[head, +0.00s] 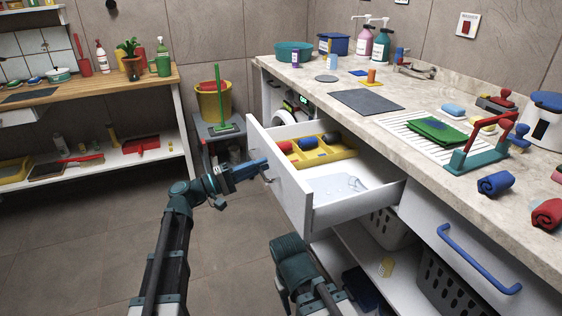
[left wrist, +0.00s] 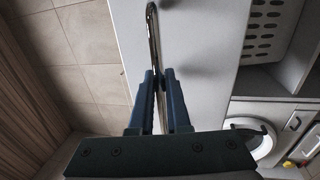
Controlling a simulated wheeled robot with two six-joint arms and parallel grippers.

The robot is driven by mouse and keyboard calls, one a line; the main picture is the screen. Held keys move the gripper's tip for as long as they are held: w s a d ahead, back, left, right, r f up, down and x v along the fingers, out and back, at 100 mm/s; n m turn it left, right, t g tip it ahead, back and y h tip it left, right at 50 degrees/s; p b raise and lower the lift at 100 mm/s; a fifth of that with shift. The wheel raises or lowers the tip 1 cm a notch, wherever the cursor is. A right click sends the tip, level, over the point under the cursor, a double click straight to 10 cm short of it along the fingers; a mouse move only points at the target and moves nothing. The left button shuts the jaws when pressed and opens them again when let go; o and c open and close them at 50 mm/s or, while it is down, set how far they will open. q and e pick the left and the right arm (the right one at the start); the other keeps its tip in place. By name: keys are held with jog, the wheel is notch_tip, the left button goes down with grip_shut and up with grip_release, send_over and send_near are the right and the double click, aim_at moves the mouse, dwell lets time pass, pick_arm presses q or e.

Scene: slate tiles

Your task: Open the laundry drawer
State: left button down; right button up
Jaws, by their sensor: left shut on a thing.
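The white laundry drawer (head: 355,208) under the stone counter stands pulled well out. Inside it are a yellow divided tray (head: 335,155) with dark and red rolled items and a pale, clear-looking packet (head: 338,187). My left gripper (head: 262,165) is at the outer face of the drawer front (head: 291,192). In the left wrist view, my left gripper (left wrist: 158,95) is shut on the drawer's metal bar handle (left wrist: 153,35), which runs between its fingers. The drawer front (left wrist: 200,50) fills the middle there.
A second drawer with a blue handle (head: 478,258) is closed at the right. Grey baskets (head: 385,225) stand on the shelf below. A grey stand with a yellow bucket (head: 213,102) is behind the drawer. Tiled floor (head: 80,240) at the left is clear.

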pick_arm(q)
jog(key=shift+r+v, duration=0.15)
jog(key=shift+v, duration=0.75)
jog(key=shift+r+v, duration=0.2)
jog(key=shift+v, duration=0.7)
jog(key=shift+r+v, duration=0.15)
jog(key=shift+v, duration=0.7)
jog(key=shift+a, duration=0.1)
jog(key=c, duration=1.2)
grip_release()
jog(key=shift+o, duration=0.2)
jog(key=b+v, duration=0.2)
jog(key=v, duration=1.2)
